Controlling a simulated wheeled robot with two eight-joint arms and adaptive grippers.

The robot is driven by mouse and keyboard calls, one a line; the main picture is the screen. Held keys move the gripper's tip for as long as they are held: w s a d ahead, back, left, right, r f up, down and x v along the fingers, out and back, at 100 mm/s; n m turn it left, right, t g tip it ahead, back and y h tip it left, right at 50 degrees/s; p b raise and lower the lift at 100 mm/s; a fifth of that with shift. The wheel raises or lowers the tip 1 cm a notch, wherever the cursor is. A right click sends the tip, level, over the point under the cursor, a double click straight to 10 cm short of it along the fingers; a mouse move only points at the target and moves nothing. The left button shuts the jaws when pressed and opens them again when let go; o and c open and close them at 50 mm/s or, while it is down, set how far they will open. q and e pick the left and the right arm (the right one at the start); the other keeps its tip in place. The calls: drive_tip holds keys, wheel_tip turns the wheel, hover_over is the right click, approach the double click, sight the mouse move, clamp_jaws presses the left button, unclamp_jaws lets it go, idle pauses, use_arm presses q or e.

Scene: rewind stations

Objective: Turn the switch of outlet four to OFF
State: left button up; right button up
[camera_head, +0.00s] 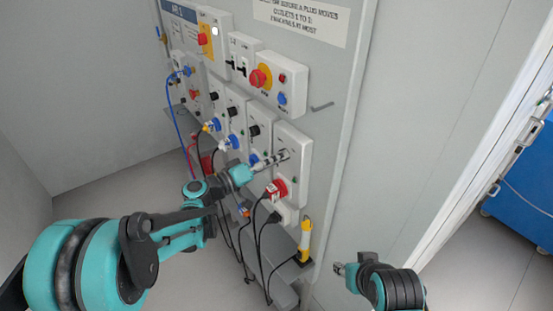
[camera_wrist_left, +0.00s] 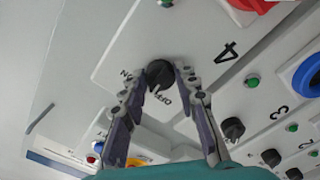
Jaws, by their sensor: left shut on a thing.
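The outlet four panel (camera_head: 295,178) is the nearest light box at the right end of the lower row. Its black rotary switch (camera_wrist_left: 158,72) shows in the left wrist view, between the ON and OFF labels and beside the printed 4 (camera_wrist_left: 227,52). My left gripper (camera_head: 283,156) is at this panel, its fingers shut on the switch from both sides; it also shows in the left wrist view (camera_wrist_left: 164,70).
A red socket (camera_head: 276,190) sits at the bottom of the outlet four panel. Similar panels with black switches run to the left. Above is a box with a red emergency knob (camera_head: 260,78). Cables hang below, and a yellow device (camera_head: 305,240) stands at the ledge's end.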

use_arm(q)
drive_tip(key=shift+n, duration=3.8)
drive_tip(key=o, duration=1.2)
drive_tip(key=shift+c, duration=0.2)
drive_tip(key=v, duration=1.2)
